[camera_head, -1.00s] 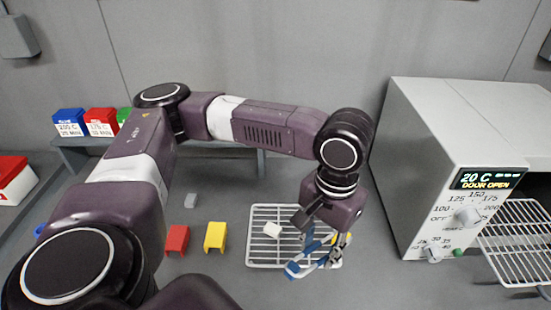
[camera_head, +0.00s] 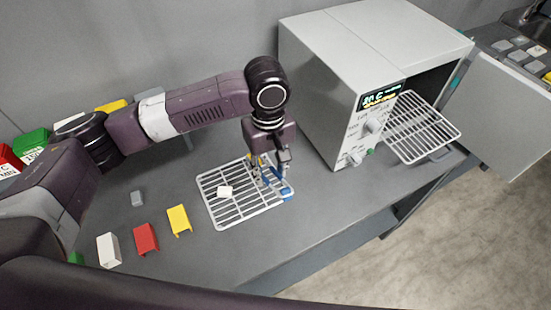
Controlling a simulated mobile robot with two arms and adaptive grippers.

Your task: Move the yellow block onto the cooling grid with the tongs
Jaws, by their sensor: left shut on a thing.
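My left gripper (camera_head: 257,177) points down over the right part of the white wire cooling grid (camera_head: 208,205). It is shut on the tongs, whose blue part (camera_head: 286,191) shows beside the fingers at the grid's right edge. A small patch of yellow (camera_head: 249,157) shows by the fingers; it may be the yellow block, but the gripper hides most of it. A small white block (camera_head: 225,191) lies on the grid, left of the gripper. A yellow folded piece (camera_head: 179,220) stands on the table left of the grid. My right gripper is not in view.
A grey oven (camera_head: 345,75) stands right of the grid, its wire rack (camera_head: 420,128) sticking out. Red (camera_head: 146,239) and white (camera_head: 109,250) pieces and a small grey block (camera_head: 137,198) are at left. Coloured bins (camera_head: 30,142) stand behind. The table front is clear.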

